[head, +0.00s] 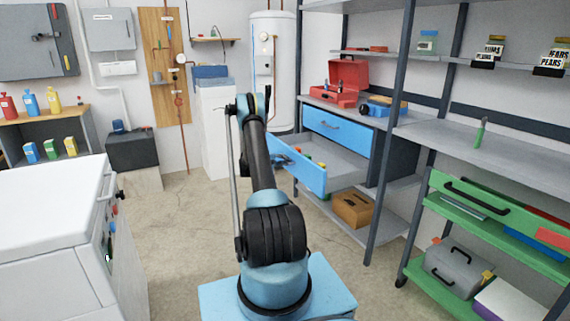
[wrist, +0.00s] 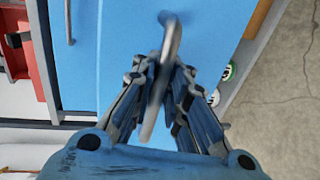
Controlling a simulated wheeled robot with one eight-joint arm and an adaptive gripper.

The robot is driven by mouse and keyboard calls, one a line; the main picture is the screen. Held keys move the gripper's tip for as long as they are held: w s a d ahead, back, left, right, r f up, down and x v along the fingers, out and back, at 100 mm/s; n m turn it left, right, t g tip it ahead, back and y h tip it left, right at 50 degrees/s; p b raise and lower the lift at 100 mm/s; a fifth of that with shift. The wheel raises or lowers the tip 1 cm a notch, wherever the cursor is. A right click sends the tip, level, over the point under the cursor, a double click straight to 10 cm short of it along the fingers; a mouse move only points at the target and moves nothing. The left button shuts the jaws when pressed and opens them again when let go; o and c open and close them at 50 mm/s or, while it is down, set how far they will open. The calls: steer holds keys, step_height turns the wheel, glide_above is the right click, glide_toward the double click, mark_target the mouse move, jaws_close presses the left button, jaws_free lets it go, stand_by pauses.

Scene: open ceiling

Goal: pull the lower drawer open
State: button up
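The lower drawer's blue front (head: 305,175) stands well out from the cabinet in the head view, with its grey interior and a few small coloured things showing. The blue upper drawer (head: 338,131) above it is shut. In the wrist view, the lower drawer's curved grey handle (wrist: 172,35) runs between the fingers of my gripper (wrist: 160,72). The fingers are closed in on the handle from both sides. The blue drawer front (wrist: 115,55) lies behind them. In the head view my arm hides most of the gripper.
A red toolbox (head: 348,85) sits on the shelf above the drawers. A brown box (head: 352,209) lies on the shelf below. A shelf post (head: 388,185) stands right of the drawers. A white cabinet (head: 50,225) is at left. The floor (head: 185,215) between is clear.

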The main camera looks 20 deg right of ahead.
stand_by(0.4)
steer(key=v, duration=1.2)
